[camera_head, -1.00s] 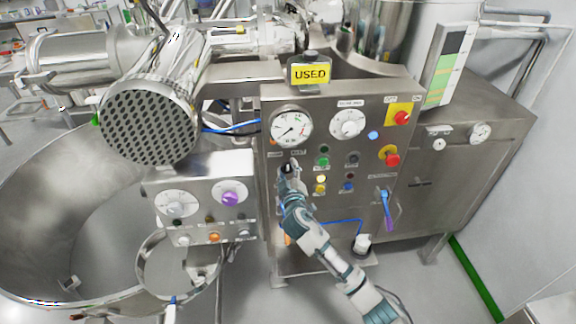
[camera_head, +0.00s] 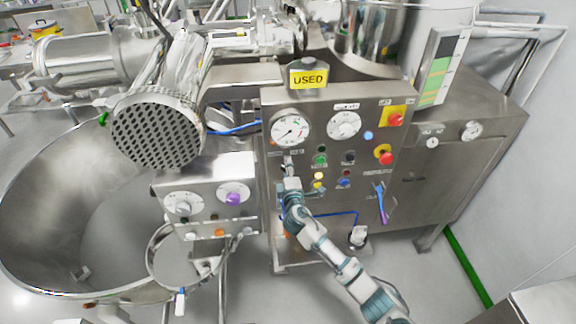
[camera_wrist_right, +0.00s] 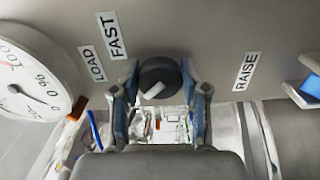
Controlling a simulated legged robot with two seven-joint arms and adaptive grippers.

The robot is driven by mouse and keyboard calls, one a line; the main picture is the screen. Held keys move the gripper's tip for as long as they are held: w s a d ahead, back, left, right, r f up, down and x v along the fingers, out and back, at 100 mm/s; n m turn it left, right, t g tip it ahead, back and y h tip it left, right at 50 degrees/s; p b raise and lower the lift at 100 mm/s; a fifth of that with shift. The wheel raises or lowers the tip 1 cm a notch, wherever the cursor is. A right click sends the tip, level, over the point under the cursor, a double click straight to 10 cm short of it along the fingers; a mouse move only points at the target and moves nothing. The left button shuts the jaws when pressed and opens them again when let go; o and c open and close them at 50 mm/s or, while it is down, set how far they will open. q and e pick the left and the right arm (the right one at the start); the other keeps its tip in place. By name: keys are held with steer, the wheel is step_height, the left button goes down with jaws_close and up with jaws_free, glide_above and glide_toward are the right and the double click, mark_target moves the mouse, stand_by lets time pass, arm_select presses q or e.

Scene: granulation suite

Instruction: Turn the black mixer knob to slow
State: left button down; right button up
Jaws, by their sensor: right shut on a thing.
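The black mixer knob (camera_wrist_right: 158,80) shows in the right wrist view, with a white pointer mark slanting toward its lower left. My right gripper (camera_wrist_right: 162,92) has one finger on each side of it and is shut on it. A FAST label is on the panel at the upper left of the knob; no slow label is readable. In the head view my right gripper (camera_head: 288,166) is at the panel below the round gauge and mostly hides the knob. My left gripper is not in view.
The steel control panel (camera_head: 268,215) carries a gauge (camera_head: 291,131), a white dial (camera_head: 344,125), coloured buttons and red switches. A blue-purple handle (camera_head: 381,203) is at its lower right. A smaller box (camera_head: 205,167) with a purple knob stands left, above a large steel bowl (camera_head: 40,190).

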steer(key=shift+s+a+f+n, duration=0.1)
steer(key=shift+a+f+n, duration=0.05)
steer(key=shift+f+n, duration=0.2)
stand_by(0.3)
steer(key=o, duration=1.1)
steer(key=shift+o, duration=0.2)
steer(key=shift+a+r, duration=0.1)
steer(key=shift+r, duration=0.05)
steer(key=s+d, duration=0.1)
steer(key=s, duration=1)
steer(key=shift+s+d, duration=0.25)
steer(key=shift+s, duration=0.1)
